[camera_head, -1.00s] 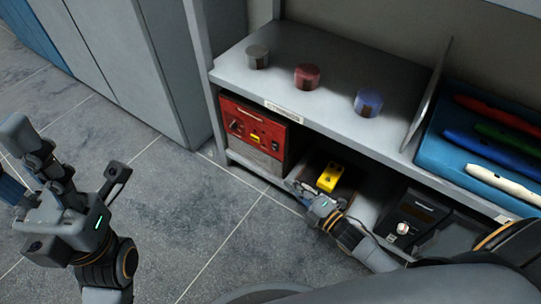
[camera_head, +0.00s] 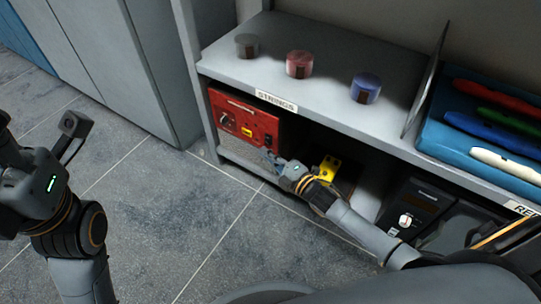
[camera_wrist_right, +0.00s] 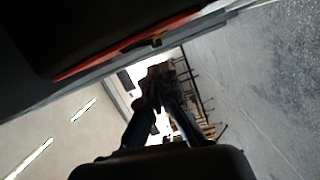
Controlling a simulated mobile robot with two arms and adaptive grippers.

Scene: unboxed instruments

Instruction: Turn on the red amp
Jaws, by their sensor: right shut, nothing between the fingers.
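The red amp (camera_head: 243,117) stands on the lower shelf at its left end, with a red top panel that carries a knob, a yellow label and a small dark switch at the right (camera_head: 268,141). My right gripper (camera_head: 273,160) is shut and empty, its tip just in front of the amp's right lower part. I cannot tell whether it touches. In the right wrist view the shut fingers (camera_wrist_right: 160,75) show dark, below a dark body with a red edge. My left gripper is mostly cut off at the left edge of the head view; its jaws are hard to see.
A yellow pedal (camera_head: 327,168) sits right of the amp, partly behind my right arm. A black device (camera_head: 415,205) is further right. The upper shelf (camera_head: 290,90) holds several round tins and a blue tray (camera_head: 440,135). The floor in front is clear.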

